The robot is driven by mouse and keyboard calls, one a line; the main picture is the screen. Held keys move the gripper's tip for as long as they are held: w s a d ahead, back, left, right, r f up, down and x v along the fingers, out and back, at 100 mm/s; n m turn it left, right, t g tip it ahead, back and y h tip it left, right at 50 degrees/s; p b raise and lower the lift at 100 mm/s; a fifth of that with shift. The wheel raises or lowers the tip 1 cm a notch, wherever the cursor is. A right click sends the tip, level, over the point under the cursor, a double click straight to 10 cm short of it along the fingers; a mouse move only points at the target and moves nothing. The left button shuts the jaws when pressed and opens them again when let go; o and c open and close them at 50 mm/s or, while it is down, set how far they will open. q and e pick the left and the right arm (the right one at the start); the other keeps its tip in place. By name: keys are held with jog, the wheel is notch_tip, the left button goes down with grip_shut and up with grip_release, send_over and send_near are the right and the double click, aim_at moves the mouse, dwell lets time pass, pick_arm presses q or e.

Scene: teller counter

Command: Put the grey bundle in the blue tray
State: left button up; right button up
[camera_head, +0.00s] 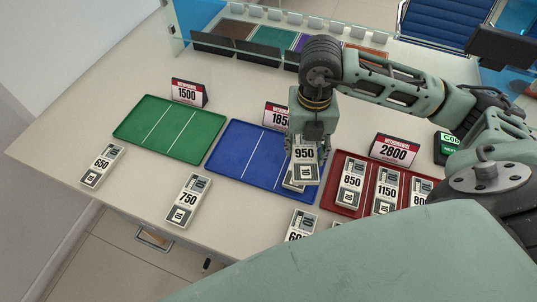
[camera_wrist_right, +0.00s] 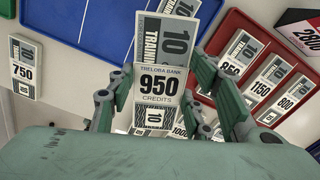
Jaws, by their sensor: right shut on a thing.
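The grey bundle marked 950 (camera_head: 304,153) is held in my right gripper (camera_head: 308,146) over the right part of the blue tray (camera_head: 238,150). The fingers are shut on its sides. In the right wrist view the 950 bundle (camera_wrist_right: 160,85) sits between the two fingers (camera_wrist_right: 160,100), its label facing the camera. Another grey bundle (camera_head: 291,185) partly shows beneath it at the tray's right end, mostly hidden. I cannot tell whether the two touch. The blue tray also shows in the right wrist view (camera_wrist_right: 85,22). My left gripper is not in view.
The green tray (camera_head: 150,125) is empty. The red tray (camera_head: 340,208) holds several bundles. Bundles marked 650 (camera_head: 102,166) and 750 (camera_head: 185,200) lie on the counter, with another (camera_head: 302,224) near the front edge. Price signs 1500 (camera_head: 188,92) and 2800 (camera_head: 394,150) stand behind the trays.

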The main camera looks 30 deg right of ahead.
jog(key=m, duration=0.2)
jog(key=d+m, duration=0.1)
jog(key=shift+s+f+m, duration=0.1)
jog(key=shift+s+m, duration=0.1)
jog(key=shift+m, duration=0.2)
jog(key=shift+w+a+f+p, duration=0.15)
jog(key=shift+w+p, duration=0.05)
jog(key=shift+p, duration=0.1)
jog(key=p, duration=0.3)
send_over(270, 156)
notch_tip(270, 156, down, 7)
jog(key=shift+r, duration=0.15)
notch_tip(270, 156, down, 3)
jog(key=shift+f+p, duration=0.1)
jog(key=shift+p, duration=0.2)
jog(key=shift+f, duration=0.3)
jog(key=shift+w+f, duration=0.1)
jog(key=shift+f, duration=0.05)
jog(key=shift+f, duration=0.1)
jog(key=o, duration=1.2)
